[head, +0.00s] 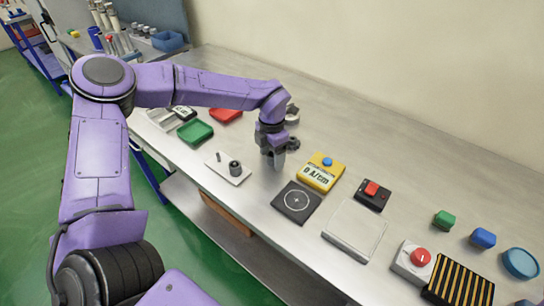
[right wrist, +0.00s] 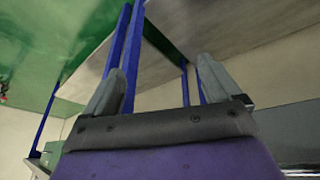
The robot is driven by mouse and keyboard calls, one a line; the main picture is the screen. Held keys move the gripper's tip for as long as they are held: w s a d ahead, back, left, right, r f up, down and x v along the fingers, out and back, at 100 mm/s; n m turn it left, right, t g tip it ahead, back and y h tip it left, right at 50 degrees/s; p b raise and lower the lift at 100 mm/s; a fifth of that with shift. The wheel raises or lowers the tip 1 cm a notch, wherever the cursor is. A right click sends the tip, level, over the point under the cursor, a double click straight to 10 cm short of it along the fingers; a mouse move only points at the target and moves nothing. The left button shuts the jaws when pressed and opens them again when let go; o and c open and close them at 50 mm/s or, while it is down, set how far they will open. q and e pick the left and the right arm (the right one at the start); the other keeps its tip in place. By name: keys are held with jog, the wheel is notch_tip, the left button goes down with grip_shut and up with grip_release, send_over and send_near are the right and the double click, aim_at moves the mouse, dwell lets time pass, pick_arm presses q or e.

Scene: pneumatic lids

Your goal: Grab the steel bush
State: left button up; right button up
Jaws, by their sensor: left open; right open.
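A small dark grey cylinder with a hole in its top, which looks like the steel bush (head: 235,167), stands on a pale plate (head: 222,174) in the head view. A thin pin (head: 219,157) stands on the same plate. My left gripper (head: 279,161) is open, pointing down over the bench just right of the plate, apart from the bush. The gap between its fingers is hard to see from here. My right gripper (right wrist: 158,85) is open and empty in the right wrist view, with nothing between its fingers but bench legs and background.

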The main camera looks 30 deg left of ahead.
pick_arm(q)
jog(key=shift+w, duration=0.1)
jog(key=c, duration=1.2)
jog(key=shift+c, duration=0.2)
